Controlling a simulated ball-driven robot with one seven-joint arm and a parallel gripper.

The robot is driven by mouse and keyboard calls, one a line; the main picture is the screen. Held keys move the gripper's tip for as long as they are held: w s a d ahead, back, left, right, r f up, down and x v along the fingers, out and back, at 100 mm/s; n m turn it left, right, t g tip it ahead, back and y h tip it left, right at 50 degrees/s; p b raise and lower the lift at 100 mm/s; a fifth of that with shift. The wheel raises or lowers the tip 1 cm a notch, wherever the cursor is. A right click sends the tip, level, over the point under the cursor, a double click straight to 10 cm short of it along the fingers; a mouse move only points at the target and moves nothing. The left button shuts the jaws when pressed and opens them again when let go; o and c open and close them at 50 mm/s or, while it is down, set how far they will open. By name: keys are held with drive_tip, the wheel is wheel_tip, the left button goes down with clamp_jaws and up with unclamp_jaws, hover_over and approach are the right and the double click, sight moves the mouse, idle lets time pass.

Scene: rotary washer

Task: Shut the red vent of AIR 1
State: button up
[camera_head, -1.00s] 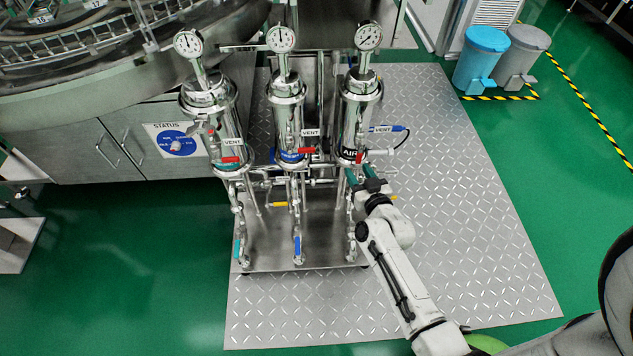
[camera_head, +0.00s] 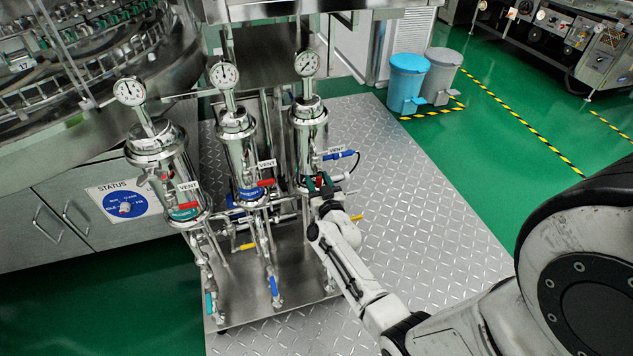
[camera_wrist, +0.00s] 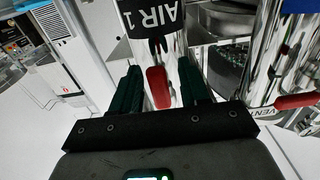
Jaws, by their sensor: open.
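The AIR 1 housing is the right-hand steel filter housing (camera_head: 308,138) in the head view. Its black AIR 1 label (camera_wrist: 155,17) shows upside down at the top of the wrist view. Below the label, the red vent handle (camera_wrist: 159,92) points toward my wrist camera. My gripper (camera_wrist: 158,72) is open, with one dark green finger on each side of the handle and gaps visible on both sides. In the head view my gripper (camera_head: 322,186) is at the lower front of the housing and largely hides this red handle.
Two other housings with red vent handles stand to the left, the middle one (camera_head: 266,182) and the left one (camera_head: 189,186). A blue handle (camera_head: 341,155) is close to the right of AIR 1. Pipes run below. Open plate floor (camera_head: 420,205) lies to the right.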

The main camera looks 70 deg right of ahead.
drive_tip(key=shift+w+d, duration=0.4)
drive_tip(key=shift+d, duration=0.1)
drive_tip(key=shift+c, duration=0.4)
clamp_jaws()
